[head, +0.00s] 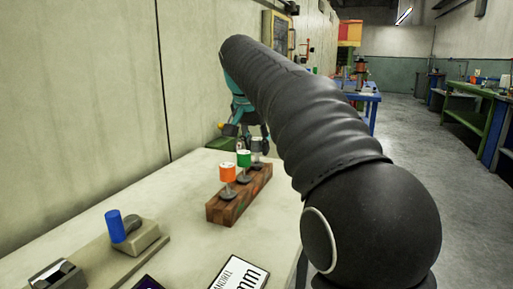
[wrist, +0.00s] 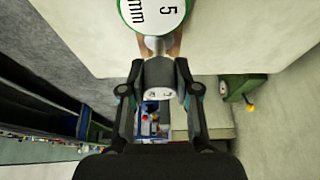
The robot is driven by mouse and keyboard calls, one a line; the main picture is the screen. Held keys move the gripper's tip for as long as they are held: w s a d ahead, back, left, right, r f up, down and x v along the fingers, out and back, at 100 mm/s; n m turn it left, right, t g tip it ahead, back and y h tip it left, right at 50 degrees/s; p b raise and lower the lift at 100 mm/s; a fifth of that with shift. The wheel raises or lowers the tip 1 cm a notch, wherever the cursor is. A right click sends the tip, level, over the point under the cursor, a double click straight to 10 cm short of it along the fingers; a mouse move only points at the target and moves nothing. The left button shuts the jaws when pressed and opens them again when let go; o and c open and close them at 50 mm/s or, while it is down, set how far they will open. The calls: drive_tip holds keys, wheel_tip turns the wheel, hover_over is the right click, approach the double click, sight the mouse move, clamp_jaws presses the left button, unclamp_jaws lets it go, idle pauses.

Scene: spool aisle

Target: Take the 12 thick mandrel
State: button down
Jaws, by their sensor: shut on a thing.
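My gripper (head: 254,142) is shut on a grey mandrel (head: 257,147) at the far end of a wooden block (head: 228,208). In the wrist view my gripper (wrist: 160,75) has a finger on each side of the grey mandrel (wrist: 160,72), whose small end marking I cannot read. I cannot tell whether its foot still touches the block. A green mandrel (head: 244,158) stands upright in the middle of the block, and its label in the wrist view (wrist: 153,12) reads "5" and "mm". An orange mandrel (head: 227,173) stands at the near end.
The block sits on a pale bench (head: 180,190) against the wall. A blue cylinder on a tan stand (head: 115,225) and a white label card (head: 238,275) lie nearer. A blue table (head: 365,100) and green benches (head: 468,105) stand beyond; the aisle floor is clear.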

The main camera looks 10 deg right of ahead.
drive_tip(key=r, duration=0.2)
drive_tip(key=r+p, duration=0.1)
drive_tip(key=r, duration=0.1)
drive_tip(key=shift+d, duration=0.35)
drive_tip(key=w+d+r, duration=0.2)
drive_tip(key=d+r, duration=0.4)
drive_tip(key=d, duration=0.4)
drive_tip(key=shift+d+p, duration=0.3)
drive_tip(key=shift+d, duration=0.1)
